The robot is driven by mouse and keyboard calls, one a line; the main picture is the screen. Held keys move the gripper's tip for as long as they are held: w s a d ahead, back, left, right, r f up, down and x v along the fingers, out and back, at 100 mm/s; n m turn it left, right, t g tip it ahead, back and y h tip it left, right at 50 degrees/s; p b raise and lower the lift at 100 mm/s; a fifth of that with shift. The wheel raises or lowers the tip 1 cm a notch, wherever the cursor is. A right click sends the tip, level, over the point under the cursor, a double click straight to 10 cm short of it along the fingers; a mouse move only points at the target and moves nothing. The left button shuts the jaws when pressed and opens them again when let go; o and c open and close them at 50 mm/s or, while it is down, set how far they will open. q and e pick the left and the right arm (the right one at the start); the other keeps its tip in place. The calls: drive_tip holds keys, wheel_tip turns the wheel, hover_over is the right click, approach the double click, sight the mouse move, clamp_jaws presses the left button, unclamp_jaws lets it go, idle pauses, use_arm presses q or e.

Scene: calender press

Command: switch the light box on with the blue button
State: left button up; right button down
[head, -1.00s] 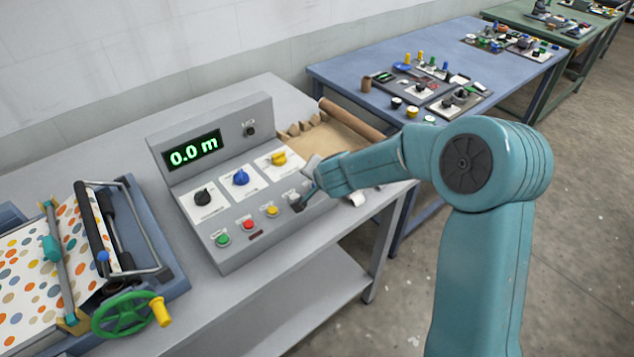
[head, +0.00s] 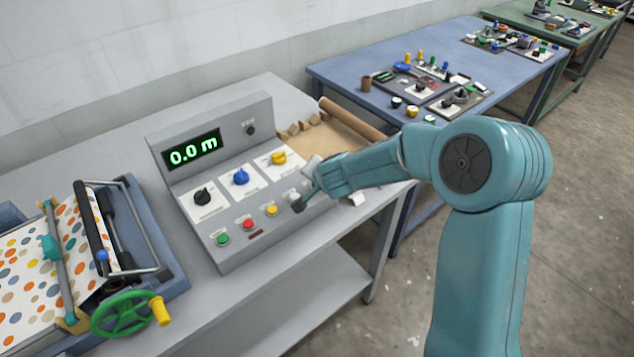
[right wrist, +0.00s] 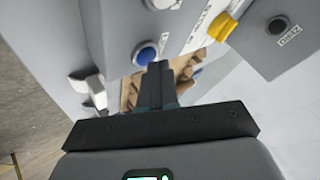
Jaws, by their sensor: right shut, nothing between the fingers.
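The grey control console (head: 245,225) stands on the near table with a green "0.0 m" display (head: 194,150). The blue button (right wrist: 146,54) shows in the right wrist view, round with a pale ring, near the console's edge. My right gripper (right wrist: 160,68) is shut and empty, its fingertips just beside the blue button's lower right rim; I cannot tell whether they touch it. In the head view my right gripper (head: 308,190) is at the console's right end and hides the blue button. I cannot make out a light box. My left gripper is not in view.
Green (head: 223,239), red (head: 248,224) and yellow (head: 271,210) buttons line the console front. Black (head: 202,195), blue (head: 240,177) and yellow (head: 279,158) knobs sit above. A press with a green handwheel (head: 122,313) stands left. A brown roll (head: 350,118) lies behind.

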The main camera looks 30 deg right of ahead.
drive_tip(key=shift+f, duration=0.3)
drive_tip(key=shift+r+p, duration=0.45)
drive_tip(key=shift+p, duration=0.1)
wheel_tip(320, 180, up, 6)
drive_tip(key=p, duration=0.7)
drive_tip(key=shift+r, duration=0.1)
idle(0.4)
